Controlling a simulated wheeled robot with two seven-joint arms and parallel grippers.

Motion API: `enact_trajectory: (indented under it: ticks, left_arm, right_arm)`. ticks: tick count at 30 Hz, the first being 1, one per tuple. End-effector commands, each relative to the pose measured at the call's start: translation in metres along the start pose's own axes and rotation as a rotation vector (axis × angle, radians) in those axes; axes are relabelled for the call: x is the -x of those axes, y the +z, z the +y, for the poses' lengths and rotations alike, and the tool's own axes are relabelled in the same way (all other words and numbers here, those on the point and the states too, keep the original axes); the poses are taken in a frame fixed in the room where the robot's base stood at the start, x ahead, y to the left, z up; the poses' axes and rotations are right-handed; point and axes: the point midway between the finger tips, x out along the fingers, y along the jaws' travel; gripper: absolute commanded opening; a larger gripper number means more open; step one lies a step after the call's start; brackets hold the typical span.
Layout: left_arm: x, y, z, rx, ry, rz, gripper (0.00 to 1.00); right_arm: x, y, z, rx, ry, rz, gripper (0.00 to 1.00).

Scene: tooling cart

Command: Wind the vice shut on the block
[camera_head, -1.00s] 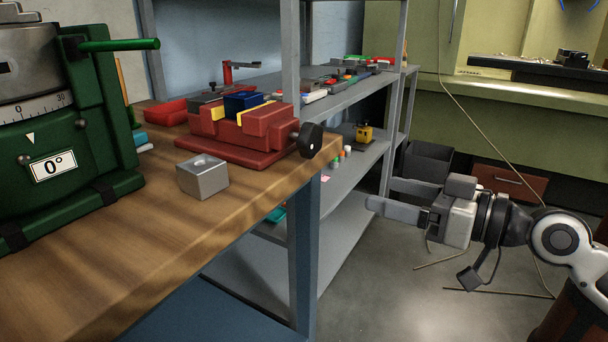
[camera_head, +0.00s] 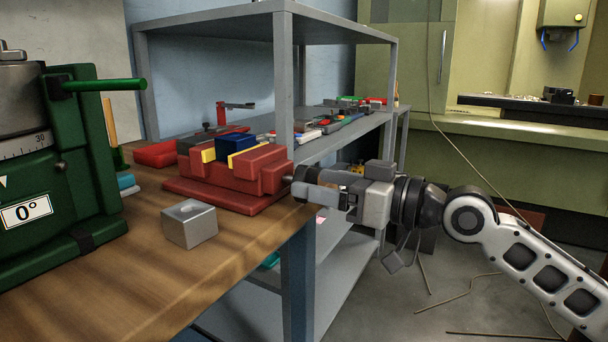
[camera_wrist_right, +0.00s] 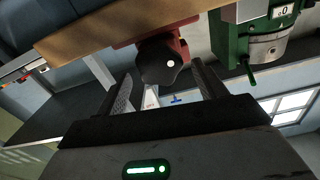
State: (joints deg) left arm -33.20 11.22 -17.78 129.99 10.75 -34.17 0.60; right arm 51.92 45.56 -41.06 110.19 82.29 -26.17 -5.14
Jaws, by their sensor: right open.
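The red vice (camera_head: 262,172) stands on the wooden bench near its right edge. A blue block (camera_head: 236,145) sits between its yellow jaw faces (camera_head: 208,156); I cannot tell whether both faces touch it. My right gripper (camera_head: 300,183) is at the vice's right end, its fingers reaching over the screw end. The black knob is mostly hidden behind the fingers in the head view. In the right wrist view the dark knob (camera_wrist_right: 158,62) lies ahead, between the open fingers of the right gripper (camera_wrist_right: 163,84), apart from both. My left gripper is out of view.
A silver metal block (camera_head: 190,226) stands on the bench (camera_head: 120,260) in front of the vice. A green machine (camera_head: 60,180) is at the left. A grey shelf (camera_head: 350,125) with tools stands behind. A red tray (camera_head: 155,154) lies beyond the vice.

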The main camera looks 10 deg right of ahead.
Motion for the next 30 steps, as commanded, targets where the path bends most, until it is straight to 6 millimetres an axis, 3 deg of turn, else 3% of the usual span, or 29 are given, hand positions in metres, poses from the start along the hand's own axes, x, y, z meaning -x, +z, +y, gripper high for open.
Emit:
enact_trajectory:
  ticks: [7,18,23,30]
  left_arm:
    - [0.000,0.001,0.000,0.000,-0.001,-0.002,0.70]
    - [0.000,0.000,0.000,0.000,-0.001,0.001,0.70]
    - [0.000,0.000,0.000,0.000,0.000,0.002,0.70]
    - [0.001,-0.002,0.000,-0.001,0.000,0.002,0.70]
  right_arm:
    - [-0.031,0.000,0.000,-0.001,-0.001,0.000,0.70]
    - [-0.036,0.001,0.000,0.000,0.000,-0.002,0.70]
    - [-0.036,0.001,0.000,0.000,0.000,-0.001,0.26]
    - [-0.036,0.000,0.000,-0.011,0.000,-0.002,0.26]
